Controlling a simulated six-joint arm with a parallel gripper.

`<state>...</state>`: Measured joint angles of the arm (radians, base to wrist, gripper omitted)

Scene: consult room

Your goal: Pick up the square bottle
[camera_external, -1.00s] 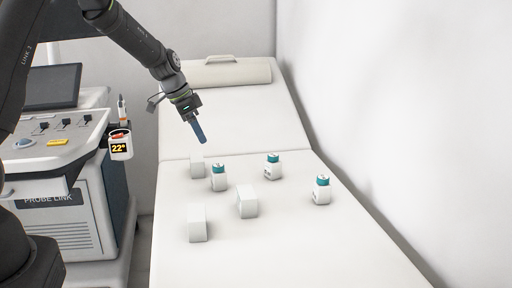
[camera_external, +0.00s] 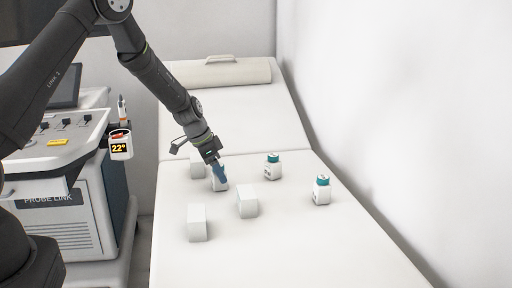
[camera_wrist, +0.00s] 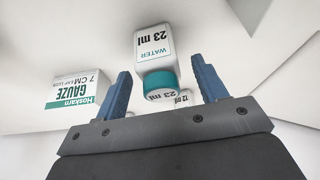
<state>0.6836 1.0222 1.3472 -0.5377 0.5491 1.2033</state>
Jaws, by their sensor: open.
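A white square bottle with a teal cap (camera_wrist: 156,62) stands between the two blue fingers of my open gripper (camera_wrist: 163,86) in the wrist view. Its label reads WATER 23 ml. In the external view this bottle (camera_external: 220,184) is partly hidden behind my gripper (camera_external: 219,172), which is at its cap. I cannot tell whether a finger touches it. Two similar teal-capped bottles stand apart, one at the back middle (camera_external: 273,168) and one at the right (camera_external: 321,191). In the wrist view another bottle marked 12 ml (camera_wrist: 184,98) shows partly behind the cap.
A white gauze box (camera_wrist: 84,91) is left of the bottle in the wrist view. White boxes stand on the couch (camera_external: 300,245): one behind the bottle (camera_external: 196,167), one in front (camera_external: 247,202), one front left (camera_external: 197,224). The wall is at the right.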

